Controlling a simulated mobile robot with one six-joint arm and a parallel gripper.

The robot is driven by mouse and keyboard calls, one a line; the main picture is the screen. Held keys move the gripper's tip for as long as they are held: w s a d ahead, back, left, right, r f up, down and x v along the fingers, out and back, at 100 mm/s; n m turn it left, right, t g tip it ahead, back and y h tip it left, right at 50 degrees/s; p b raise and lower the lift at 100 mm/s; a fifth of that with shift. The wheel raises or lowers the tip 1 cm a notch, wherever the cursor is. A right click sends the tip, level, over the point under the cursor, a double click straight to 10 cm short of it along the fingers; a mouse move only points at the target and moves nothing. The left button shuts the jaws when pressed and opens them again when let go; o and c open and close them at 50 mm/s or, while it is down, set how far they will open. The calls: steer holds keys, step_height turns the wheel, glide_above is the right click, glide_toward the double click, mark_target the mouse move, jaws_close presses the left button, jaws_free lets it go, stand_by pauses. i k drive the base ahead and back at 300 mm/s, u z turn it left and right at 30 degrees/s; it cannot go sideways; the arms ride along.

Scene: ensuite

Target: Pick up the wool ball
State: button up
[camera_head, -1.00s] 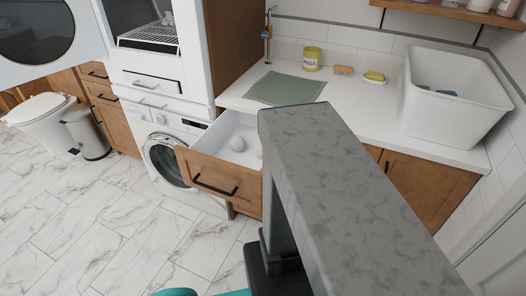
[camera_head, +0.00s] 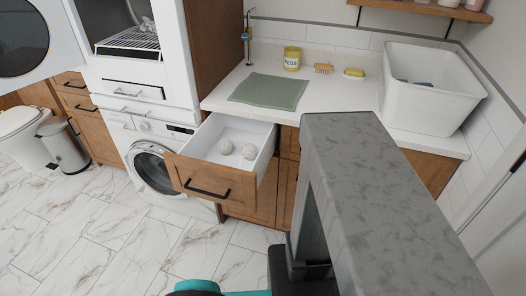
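Two whitish wool balls lie in an open drawer (camera_head: 268,140) under the counter. The left wool ball (camera_head: 225,147) and the right wool ball (camera_head: 249,151) sit side by side, very close together, on the drawer's white floor. The drawer has a wooden front with a black handle. My grey arm link fills the lower right of the view, to the right of the drawer. My gripper is not visible, so its state does not show.
A washing machine (camera_head: 151,171) stands left of the drawer. The white counter (camera_head: 226,98) above holds a green mat (camera_head: 270,92), a yellow tin (camera_head: 292,59), a brush (camera_head: 323,69), a soap dish (camera_head: 354,74) and a white tub (camera_head: 425,98). The marble floor (camera_head: 120,245) in front is clear.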

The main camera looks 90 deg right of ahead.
mark_target(225, 146)
steer(key=z, duration=0.7)
steer(key=k, duration=0.6)
steer(key=z, duration=0.1)
steer(key=i, duration=0.6)
steer(key=z, duration=0.1)
